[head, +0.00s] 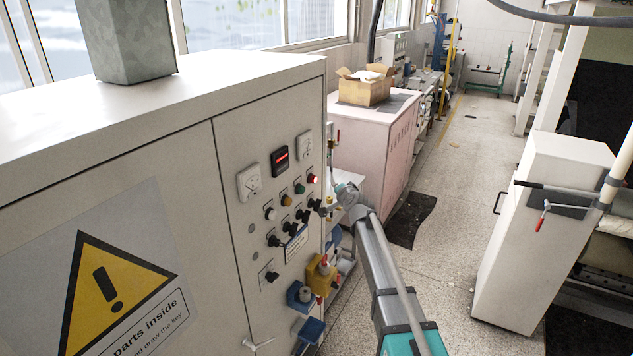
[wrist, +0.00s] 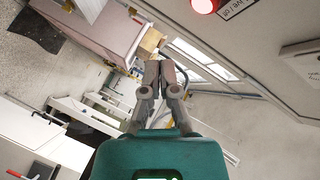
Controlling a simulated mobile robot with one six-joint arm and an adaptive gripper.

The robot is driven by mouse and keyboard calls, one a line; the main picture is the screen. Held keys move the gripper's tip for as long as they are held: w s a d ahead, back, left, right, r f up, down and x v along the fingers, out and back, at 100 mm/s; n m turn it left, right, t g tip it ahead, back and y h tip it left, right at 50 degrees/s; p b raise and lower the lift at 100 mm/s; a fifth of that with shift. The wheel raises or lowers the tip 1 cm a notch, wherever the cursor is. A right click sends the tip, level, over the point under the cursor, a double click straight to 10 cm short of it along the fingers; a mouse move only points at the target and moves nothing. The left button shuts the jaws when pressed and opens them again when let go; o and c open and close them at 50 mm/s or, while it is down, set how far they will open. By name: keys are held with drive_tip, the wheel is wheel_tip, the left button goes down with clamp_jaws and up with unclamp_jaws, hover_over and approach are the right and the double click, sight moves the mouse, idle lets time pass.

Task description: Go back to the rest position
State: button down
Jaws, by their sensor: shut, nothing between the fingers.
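My gripper (wrist: 160,72) shows in the middle of the wrist view, its two grey fingers together and nothing between them. Its teal body fills the bottom of that view. In the head view my arm reaches up from the bottom, just right of the control cabinet (head: 226,180); the gripper's fingers cannot be made out there. The cabinet's panel carries a red lamp (head: 312,178), several knobs and a small display (head: 280,159). In the wrist view a lit red lamp (wrist: 205,5) is at the top, apart from the fingers.
A pinkish cabinet (head: 372,135) with an open cardboard box (head: 366,86) stands beyond my arm. A white cabinet (head: 540,230) stands at the right. A dark mat (head: 411,219) lies on the floor. The aisle floor (head: 470,165) between is mostly clear.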

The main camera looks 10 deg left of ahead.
drive_tip(key=s+d+f+n+g+h+b, duration=0.2)
drive_tip(key=s+d+f+g, duration=0.2)
drive_tip(key=s, duration=0.9)
drive_tip(key=s+d+f+n+g+h+b, duration=0.2)
drive_tip(key=s+d+f+g, duration=0.3)
drive_tip(key=s+d+f, duration=0.5)
drive_tip(key=s+d+f+n+g+h+b, duration=0.2)
drive_tip(key=s+d+f, duration=0.6)
drive_tip(key=s+d, duration=0.4)
drive_tip(key=s+g+b, duration=0.1)
drive_tip(key=s+g, duration=0.1)
drive_tip(key=s, duration=0.3)
drive_tip(key=shift+s+g+h+b, duration=0.2)
drive_tip(key=shift+g+h+b, duration=0.15)
drive_tip(key=shift+g+h, duration=0.05)
